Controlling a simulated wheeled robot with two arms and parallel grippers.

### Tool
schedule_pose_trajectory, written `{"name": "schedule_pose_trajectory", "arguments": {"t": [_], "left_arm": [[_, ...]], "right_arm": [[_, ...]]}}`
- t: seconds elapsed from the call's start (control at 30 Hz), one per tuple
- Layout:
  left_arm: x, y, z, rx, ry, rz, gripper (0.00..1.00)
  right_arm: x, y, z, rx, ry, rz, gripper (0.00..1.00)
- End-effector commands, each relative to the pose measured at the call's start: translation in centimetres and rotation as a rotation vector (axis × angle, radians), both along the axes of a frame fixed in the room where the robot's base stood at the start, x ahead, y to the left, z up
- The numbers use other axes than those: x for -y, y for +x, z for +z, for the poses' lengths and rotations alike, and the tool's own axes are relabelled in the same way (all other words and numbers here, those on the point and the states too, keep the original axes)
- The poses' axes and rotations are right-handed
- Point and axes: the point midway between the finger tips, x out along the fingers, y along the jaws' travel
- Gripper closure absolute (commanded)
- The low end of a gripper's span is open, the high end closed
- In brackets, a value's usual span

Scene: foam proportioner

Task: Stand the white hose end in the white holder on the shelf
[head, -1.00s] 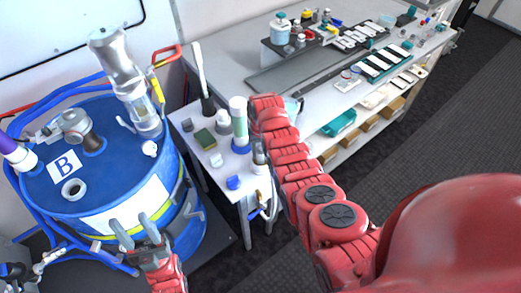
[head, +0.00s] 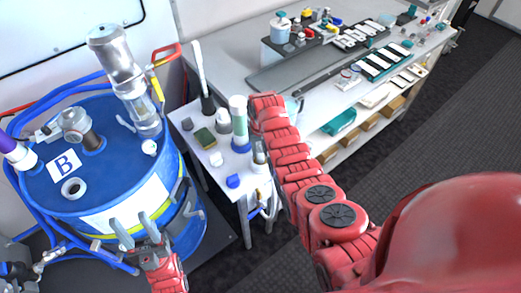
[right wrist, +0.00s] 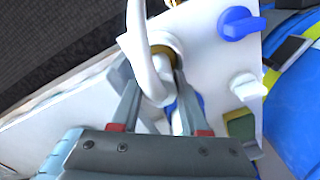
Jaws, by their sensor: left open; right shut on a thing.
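The white hose end (right wrist: 163,92) is between the fingers of my right gripper (right wrist: 170,108), which is shut on it. The white hose (right wrist: 138,40) curves up and away from it in the right wrist view. A brass-coloured ring (right wrist: 166,50) shows close by the fingers. The small white shelf (head: 207,160) stands beside the drum. My left gripper (head: 133,235) is open and empty in front of the drum.
The shelf carries a blue cap (head: 233,181), a white knob (head: 216,159), a green sponge (head: 204,138) and a tall green-and-white cylinder (head: 239,120). A blue drum (head: 105,135) stands left of it. A workbench (head: 220,55) with trays is behind.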

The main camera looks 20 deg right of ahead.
Motion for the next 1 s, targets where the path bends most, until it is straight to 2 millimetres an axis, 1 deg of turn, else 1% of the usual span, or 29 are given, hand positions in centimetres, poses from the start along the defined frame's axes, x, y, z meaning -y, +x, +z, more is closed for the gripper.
{"name": "schedule_pose_trajectory", "arguments": {"t": [0.23, 0.57, 1.0], "left_arm": [[0.0, 0.0, -0.4, 0.0, 0.0, 0.0, 0.5], [0.0, 0.0, -0.4, 0.0, 0.0, 0.0, 0.5], [0.0, 0.0, -1.1, 0.0, 0.0, 0.0, 0.5]], "right_arm": [[0.0, 0.0, -0.1, 0.002, 0.0, 0.0, 1.0], [0.0, 0.0, 0.0, 0.001, 0.0, 0.0, 1.0], [0.0, 0.0, -0.9, 0.001, 0.0, 0.0, 1.0]]}}
